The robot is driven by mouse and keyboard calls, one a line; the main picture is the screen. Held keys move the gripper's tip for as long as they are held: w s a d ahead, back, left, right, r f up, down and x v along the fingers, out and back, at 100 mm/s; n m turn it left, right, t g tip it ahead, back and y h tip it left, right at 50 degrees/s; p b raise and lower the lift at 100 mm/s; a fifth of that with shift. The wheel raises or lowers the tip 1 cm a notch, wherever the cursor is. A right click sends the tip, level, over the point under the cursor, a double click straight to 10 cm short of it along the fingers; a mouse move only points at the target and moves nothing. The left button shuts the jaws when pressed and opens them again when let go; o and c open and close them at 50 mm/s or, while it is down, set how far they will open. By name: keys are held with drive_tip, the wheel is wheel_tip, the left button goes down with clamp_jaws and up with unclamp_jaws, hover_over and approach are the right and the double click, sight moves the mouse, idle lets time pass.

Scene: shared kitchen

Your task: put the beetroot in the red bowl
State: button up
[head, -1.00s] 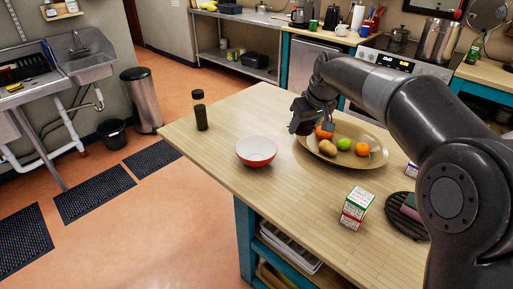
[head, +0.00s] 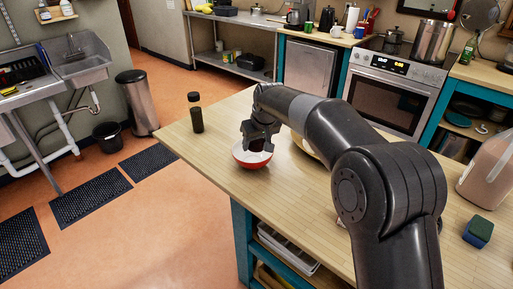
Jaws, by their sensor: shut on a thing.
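The red bowl (head: 241,159), white inside, stands upright on the wooden table. My gripper (head: 257,147) points down right over the bowl, its fingers at about rim height. It is shut on a small dark thing, the beetroot (head: 257,146), mostly hidden between the fingers. I cannot tell whether the beetroot touches the bowl. The tan platter (head: 303,144) is to the right of the bowl, almost wholly hidden behind my arm.
A dark bottle (head: 196,113) stands at the back left of the wooden table (head: 215,125). At the right are a large jug (head: 487,172) and a blue-green sponge (head: 478,231). My arm covers the table's middle. Free room lies left of the bowl.

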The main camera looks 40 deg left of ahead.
sight(257, 150)
drive_tip(key=shift+f, duration=1.1)
drive_tip(key=shift+f, duration=0.65)
drive_tip(key=o, duration=1)
drive_tip(key=shift+r, duration=0.3)
drive_tip(key=v, duration=1.2)
drive_tip(key=shift+r, duration=0.35)
